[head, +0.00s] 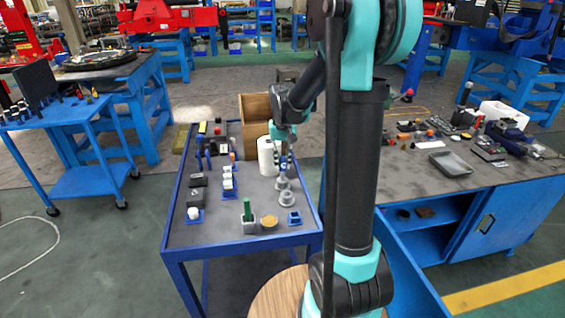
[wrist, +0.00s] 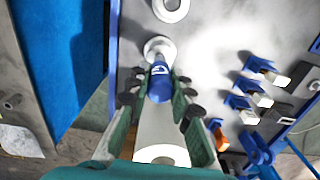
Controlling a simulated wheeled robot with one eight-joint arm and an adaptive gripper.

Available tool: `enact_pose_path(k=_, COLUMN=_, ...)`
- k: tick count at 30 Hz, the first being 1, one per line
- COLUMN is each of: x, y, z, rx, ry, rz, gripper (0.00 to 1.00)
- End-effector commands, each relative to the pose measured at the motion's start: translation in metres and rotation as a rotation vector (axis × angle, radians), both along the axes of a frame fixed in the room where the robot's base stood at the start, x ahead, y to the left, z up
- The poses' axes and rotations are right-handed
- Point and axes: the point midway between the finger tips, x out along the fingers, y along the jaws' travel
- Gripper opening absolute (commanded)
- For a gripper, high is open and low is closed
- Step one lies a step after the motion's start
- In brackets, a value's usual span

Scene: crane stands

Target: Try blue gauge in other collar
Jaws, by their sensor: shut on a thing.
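My gripper (wrist: 158,88) is shut on the blue gauge (wrist: 159,72), a blue cylinder with a white mark on it. In the wrist view the gauge's far end overlaps the edge of the rear grey collar (wrist: 159,44); I cannot tell whether it is inside or above it. The front grey collar (wrist: 171,7) looks empty. The gauge is hard to make out there.
A white roll (head: 266,157) stands close behind the collars, also in the wrist view (wrist: 161,130). A wooden box (head: 256,112) stands at the cart's back. A green-handled block (head: 248,216), a tan disc (head: 269,221) and a blue holder (head: 294,217) are in front.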

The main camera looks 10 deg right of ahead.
Motion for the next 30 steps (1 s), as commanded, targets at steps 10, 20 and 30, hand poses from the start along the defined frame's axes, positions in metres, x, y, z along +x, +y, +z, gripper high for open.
enact_pose_path(k=10, x=-0.0013, y=0.0, z=0.0, rx=0.0, ry=0.0, rz=0.0, gripper=0.0)
enact_pose_path(k=20, x=-0.0012, y=0.0, z=-0.0017, rx=0.0, ry=0.0, rz=0.0, gripper=0.0)
enact_pose_path(k=30, x=-0.0009, y=0.0, z=-0.0062, rx=0.0, ry=0.0, rz=0.0, gripper=0.0)
